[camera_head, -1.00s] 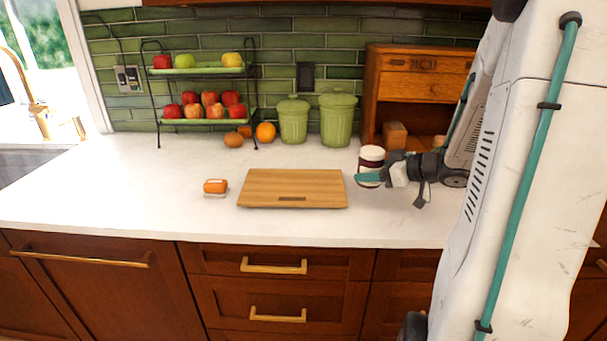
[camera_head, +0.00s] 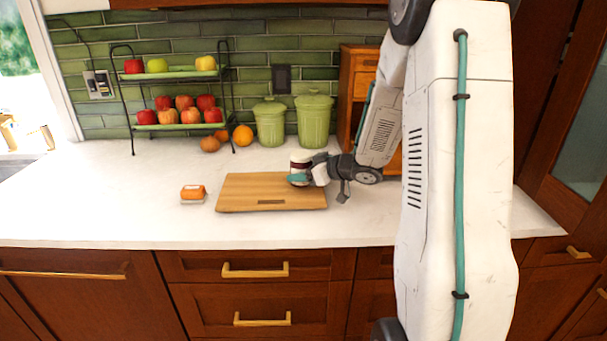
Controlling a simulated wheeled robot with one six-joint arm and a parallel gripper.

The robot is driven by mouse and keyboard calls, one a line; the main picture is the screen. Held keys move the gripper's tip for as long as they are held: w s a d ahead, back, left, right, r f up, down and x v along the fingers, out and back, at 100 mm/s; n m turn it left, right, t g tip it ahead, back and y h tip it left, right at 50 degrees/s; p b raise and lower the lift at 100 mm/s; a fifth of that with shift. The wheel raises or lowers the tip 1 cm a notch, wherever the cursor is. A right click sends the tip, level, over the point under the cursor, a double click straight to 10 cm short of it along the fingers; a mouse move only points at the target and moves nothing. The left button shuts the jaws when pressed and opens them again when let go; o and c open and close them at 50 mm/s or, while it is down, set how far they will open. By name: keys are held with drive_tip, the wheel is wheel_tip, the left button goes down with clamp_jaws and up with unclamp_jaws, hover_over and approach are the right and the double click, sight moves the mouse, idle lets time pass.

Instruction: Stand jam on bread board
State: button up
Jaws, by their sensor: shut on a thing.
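The jam jar (camera_head: 299,161) is small, with a white top and a dark red band, and looks upright. My gripper (camera_head: 300,178) is shut on it, coming from the right. The jar is at the right back part of the wooden bread board (camera_head: 245,193), which lies flat on the white counter. The gripper's teal finger covers the jar's lower part, so I cannot tell whether its base touches the board.
An orange block-like item (camera_head: 193,192) lies left of the board. A two-tier fruit rack (camera_head: 180,127), loose oranges (camera_head: 243,135) and two green canisters (camera_head: 313,121) stand behind. A wooden cabinet (camera_head: 359,75) is behind my arm. The board's left and middle are bare.

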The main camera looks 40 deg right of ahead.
drive_tip(key=shift+f, duration=0.2)
drive_tip(key=shift+f, duration=0.1)
drive_tip(key=o, duration=1.4)
drive_tip(key=shift+f, duration=0.1)
drive_tip(key=shift+c, duration=0.2)
drive_tip(key=shift+s, duration=0.1)
